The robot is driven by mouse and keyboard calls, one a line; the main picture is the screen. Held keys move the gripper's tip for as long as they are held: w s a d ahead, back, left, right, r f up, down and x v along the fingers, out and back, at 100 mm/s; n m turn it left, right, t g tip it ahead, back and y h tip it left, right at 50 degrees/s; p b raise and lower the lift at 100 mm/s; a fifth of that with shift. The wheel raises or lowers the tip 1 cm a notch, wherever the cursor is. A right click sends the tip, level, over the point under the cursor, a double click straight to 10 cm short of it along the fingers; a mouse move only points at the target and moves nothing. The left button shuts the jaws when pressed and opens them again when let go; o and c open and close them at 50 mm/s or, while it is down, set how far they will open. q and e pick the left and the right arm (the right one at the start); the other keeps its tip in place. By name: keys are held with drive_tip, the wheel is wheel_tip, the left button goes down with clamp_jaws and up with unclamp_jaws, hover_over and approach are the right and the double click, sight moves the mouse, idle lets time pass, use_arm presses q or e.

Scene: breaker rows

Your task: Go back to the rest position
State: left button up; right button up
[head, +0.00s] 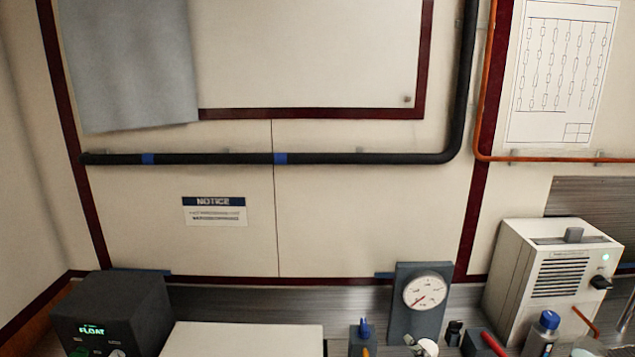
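Neither of my grippers shows in the head view, and no part of my arms can be made out for sure. The view faces a cream wall panel (370,220) with a dark red frame. A breaker row cannot be made out; a grey sheet or cover (130,60) hangs over the upper left of the panel.
A bench runs along the bottom. On it stand a black box (115,305) reading FLOAT, a white flat surface (245,340), a dial gauge (425,292), a white device (545,280) and a blue-capped bottle (543,332). A black pipe (330,158) crosses the wall.

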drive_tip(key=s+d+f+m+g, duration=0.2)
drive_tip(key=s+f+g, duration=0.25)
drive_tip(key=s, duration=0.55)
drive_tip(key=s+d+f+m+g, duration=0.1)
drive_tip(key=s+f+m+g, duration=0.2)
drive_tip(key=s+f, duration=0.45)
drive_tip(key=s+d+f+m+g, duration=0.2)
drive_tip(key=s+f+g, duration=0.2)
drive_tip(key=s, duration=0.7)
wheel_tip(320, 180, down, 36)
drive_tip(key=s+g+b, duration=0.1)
drive_tip(key=b, duration=1.1)
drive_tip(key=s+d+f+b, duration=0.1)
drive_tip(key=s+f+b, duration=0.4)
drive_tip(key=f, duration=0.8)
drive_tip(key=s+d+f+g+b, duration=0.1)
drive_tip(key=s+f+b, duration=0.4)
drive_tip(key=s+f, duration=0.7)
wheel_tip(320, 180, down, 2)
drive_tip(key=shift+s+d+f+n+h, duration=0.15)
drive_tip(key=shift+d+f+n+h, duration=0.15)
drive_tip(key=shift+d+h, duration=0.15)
